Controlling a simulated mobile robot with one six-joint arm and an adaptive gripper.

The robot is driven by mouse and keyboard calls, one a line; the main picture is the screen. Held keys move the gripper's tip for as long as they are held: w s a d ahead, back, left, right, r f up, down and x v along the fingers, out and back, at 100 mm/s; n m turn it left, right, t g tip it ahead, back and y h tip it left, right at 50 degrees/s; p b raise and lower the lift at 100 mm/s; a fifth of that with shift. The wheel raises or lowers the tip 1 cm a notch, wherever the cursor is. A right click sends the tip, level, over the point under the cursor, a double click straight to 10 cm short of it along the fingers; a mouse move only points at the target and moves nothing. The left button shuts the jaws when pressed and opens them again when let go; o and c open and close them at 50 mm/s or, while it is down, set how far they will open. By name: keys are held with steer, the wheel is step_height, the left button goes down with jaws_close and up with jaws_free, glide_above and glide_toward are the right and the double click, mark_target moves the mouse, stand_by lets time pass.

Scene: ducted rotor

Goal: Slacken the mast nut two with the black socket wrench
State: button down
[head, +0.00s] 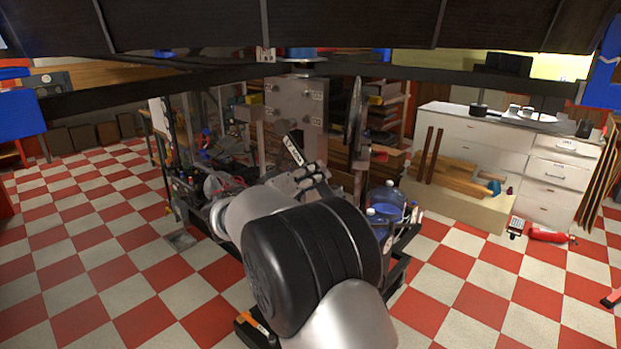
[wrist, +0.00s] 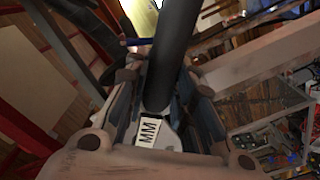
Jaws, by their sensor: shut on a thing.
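My gripper (head: 308,172) is at the middle of the head view, in front of the grey mast block (head: 297,108). It is shut on the black socket wrench. In the wrist view the wrench (wrist: 173,55) runs as a thick black shaft up between the fingers, with a white label reading MM near the palm. In the head view its pale label (head: 293,150) shows just above the fingers, tilted. Small fittings with pale tags sit on the mast face; I cannot tell which is nut two. The wrench's socket end is not clear, and I see no contact with a nut.
Dark rotor duct beams (head: 170,82) cross overhead, close above the mast. Blue water jugs (head: 386,203) stand right of my arm. A white cabinet (head: 480,145) stands at the right, with a red fire extinguisher (head: 548,235) before it.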

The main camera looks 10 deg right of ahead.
steer(key=p+x, duration=0.1)
steer(key=x, duration=0.2)
steer(key=shift+d+r, duration=0.1)
stand_by(0.4)
steer(key=shift+w+b, duration=0.1)
steer(key=shift+b, duration=0.7)
